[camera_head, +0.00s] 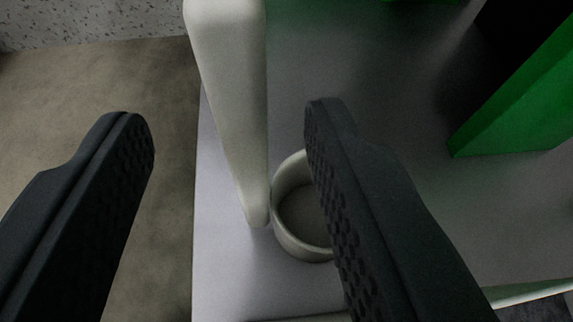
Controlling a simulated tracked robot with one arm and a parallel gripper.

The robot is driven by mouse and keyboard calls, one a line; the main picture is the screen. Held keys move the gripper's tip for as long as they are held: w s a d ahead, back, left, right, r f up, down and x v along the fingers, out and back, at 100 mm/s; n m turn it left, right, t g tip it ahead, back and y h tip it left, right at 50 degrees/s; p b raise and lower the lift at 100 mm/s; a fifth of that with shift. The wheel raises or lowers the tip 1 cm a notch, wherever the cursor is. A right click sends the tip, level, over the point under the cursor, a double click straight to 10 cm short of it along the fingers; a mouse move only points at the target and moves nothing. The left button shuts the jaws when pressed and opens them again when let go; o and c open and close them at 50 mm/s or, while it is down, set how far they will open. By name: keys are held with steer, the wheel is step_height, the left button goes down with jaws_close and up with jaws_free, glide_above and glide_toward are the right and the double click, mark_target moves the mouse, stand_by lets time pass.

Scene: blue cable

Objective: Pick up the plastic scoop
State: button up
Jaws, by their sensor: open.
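The plastic scoop (235,110) is off-white, with a long, thick handle that runs down from the top edge of the picture. The handle's lower end meets or overlaps the rim of a round, hollow cup of the same colour; I cannot tell exactly how they join. My gripper (226,114) is open, with one black finger on the left and one on the right. The handle shows between the fingers, closer to the right one, with no clear contact. The right finger hides the right part of the cup.
The cup is over a pale grey surface (225,285) whose left edge runs just left of the handle. Beyond that edge is a brown floor (165,215), with a speckled strip (90,22) at top left. A green block or panel (520,105) stands at the right.

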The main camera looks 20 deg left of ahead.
mark_target(238, 111)
steer(key=shift+b+x, duration=0.85)
steer(key=shift+x, duration=2.25)
steer(key=shift+w+d, duration=0.15)
jaws_close()
